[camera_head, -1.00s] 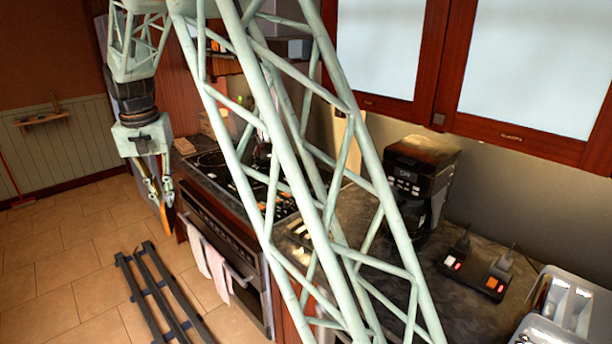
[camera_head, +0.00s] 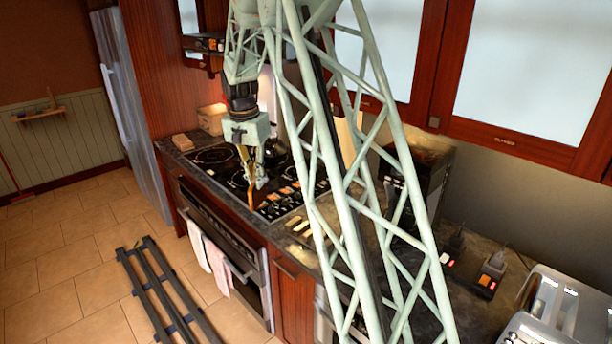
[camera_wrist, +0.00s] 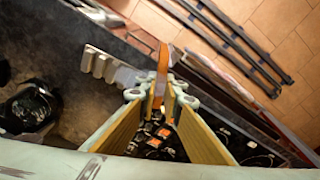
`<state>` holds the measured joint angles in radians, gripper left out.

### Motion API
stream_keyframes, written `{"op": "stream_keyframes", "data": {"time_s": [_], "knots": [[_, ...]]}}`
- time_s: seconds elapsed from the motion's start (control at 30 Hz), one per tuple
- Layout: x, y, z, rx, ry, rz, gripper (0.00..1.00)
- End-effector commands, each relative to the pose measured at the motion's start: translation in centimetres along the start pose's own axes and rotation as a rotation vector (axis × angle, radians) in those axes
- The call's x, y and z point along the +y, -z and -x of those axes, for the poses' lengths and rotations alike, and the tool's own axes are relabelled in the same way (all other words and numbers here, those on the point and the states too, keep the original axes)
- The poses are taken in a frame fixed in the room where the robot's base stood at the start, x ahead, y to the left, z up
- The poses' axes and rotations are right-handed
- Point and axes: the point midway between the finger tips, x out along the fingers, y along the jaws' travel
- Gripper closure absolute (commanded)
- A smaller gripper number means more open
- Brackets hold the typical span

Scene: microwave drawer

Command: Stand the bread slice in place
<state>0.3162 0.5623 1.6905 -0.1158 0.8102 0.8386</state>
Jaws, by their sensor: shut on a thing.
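My gripper (camera_head: 257,182) hangs pointing down above the front edge of the cooktop. It is shut on a thin brown slice, the bread slice (camera_head: 250,196), seen nearly edge-on and upright. In the wrist view the slice (camera_wrist: 162,62) stands between the fingertips (camera_wrist: 160,92) and juts beyond them. A pale slotted piece (camera_head: 300,228), perhaps a rack, lies on the counter right of the gripper. It also shows in the wrist view (camera_wrist: 108,66), left of the slice and apart from it.
The black cooktop (camera_head: 215,157) lies beneath and behind my gripper, with a dark pot (camera_head: 274,150). A coffee maker (camera_head: 432,165) and a silver toaster-like appliance (camera_head: 562,312) stand farther right. Towels (camera_head: 217,262) hang at the oven front. My lattice arm hides part of the counter.

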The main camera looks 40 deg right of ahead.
Motion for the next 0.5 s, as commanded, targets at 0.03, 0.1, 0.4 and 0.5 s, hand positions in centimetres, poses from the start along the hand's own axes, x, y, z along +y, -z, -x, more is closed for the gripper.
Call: {"op": "stream_keyframes", "data": {"time_s": [0.03,0.1,0.4,0.5], "knots": [[1.3,1.1,-0.2,-0.001,-0.005,-0.032,1.0],[2.8,2.5,-0.5,0.0,-0.009,-0.073,1.0],[9.4,7.5,-2.1,0.001,-0.027,-0.244,1.0],[11.2,8.7,-2.5,0.001,-0.032,-0.288,1.0]]}}
